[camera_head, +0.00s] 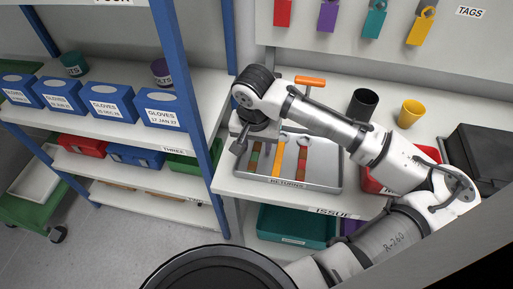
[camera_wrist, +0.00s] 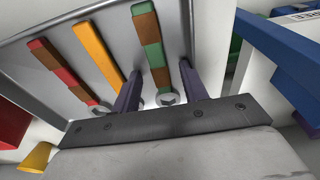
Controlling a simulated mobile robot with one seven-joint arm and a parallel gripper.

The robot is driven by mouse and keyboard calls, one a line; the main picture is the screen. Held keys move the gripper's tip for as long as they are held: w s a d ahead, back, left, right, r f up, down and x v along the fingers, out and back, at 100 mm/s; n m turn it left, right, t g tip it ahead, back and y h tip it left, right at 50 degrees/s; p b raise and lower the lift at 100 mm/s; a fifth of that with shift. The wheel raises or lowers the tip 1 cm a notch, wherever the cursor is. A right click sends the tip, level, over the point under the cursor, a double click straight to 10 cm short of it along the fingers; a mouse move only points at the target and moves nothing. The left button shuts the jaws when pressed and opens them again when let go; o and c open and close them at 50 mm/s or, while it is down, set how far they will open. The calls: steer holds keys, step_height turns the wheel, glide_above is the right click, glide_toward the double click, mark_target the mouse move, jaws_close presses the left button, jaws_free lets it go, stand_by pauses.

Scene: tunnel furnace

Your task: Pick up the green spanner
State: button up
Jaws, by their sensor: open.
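The green spanner (camera_wrist: 145,22) has a handle banded green and brown and a silver head near my palm in the wrist view. It lies in the grey returns tray (camera_head: 325,183); in the head view its handle (camera_head: 253,165) is at the tray's left, partly under my wrist. My gripper (camera_wrist: 160,68) is open, with one dark finger on each side of the spanner, in the wrist view. No grip on it shows, and I cannot tell the fingers' exact height above the tray. In the head view the fingers (camera_head: 240,144) are mostly hidden.
An orange strip (camera_wrist: 98,48) and a red-and-brown spanner (camera_wrist: 70,75) lie beside it in the tray. A black cup (camera_head: 363,104), a yellow cup (camera_head: 410,113) and a red bin (camera_head: 425,153) stand to the right. A blue shelf post (camera_head: 183,70) rises at the left.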

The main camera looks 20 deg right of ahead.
steer(key=shift+f, duration=0.1)
steer(key=shift+c, duration=0.3)
jaws_close()
stand_by(0.4)
